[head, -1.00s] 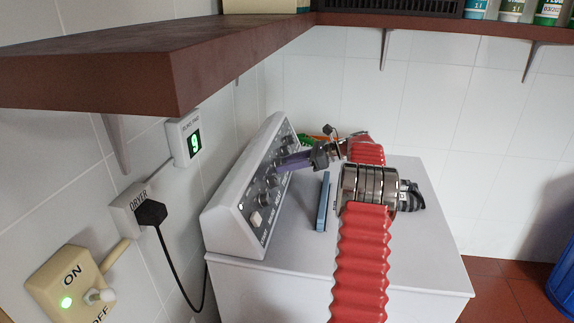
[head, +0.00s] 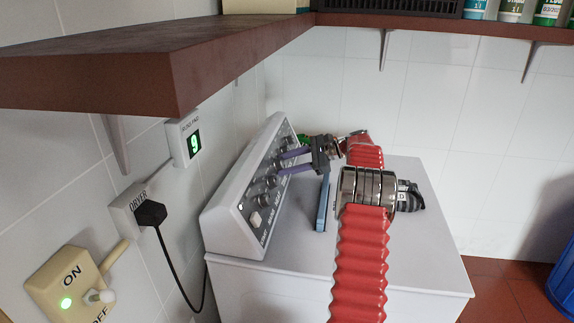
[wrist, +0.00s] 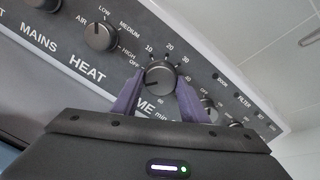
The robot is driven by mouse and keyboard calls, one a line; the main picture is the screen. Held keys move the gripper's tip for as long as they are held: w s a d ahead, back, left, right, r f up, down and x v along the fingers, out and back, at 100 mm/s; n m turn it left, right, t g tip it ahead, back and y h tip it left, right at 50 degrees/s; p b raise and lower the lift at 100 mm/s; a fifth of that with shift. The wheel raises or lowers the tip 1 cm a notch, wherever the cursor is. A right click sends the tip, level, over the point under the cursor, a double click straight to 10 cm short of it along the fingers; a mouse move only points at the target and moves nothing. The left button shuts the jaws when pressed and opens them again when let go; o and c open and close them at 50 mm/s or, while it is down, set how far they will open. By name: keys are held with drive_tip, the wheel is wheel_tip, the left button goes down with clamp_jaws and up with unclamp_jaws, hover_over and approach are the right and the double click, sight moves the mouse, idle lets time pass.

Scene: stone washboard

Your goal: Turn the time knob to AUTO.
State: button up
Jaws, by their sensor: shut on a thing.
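The time knob (wrist: 160,78) is a round dark knob on the dryer's sloped control panel (wrist: 75,40). In the wrist view OFF, 10, 20 and 30 show around its upper side and 60 below it. A pale pointer mark seems to lie at its lower left. No AUTO mark is readable; part of the dial is hidden by my fingers. My gripper (wrist: 158,88) is shut on the time knob, one purple finger on each side. In the head view my gripper (head: 281,163) reaches the panel from the right.
The heat knob (wrist: 100,36) is up and left of the time knob; smaller knobs (wrist: 208,109) lie to the lower right. A brown shelf (head: 150,60) overhangs the left. A plug and cord (head: 152,213) hang left.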

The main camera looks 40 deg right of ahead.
drive_tip(key=o, duration=1.1)
drive_tip(key=shift+s+d, duration=0.1)
drive_tip(key=v, duration=1.3)
drive_tip(key=shift+s+d+r, duration=0.2)
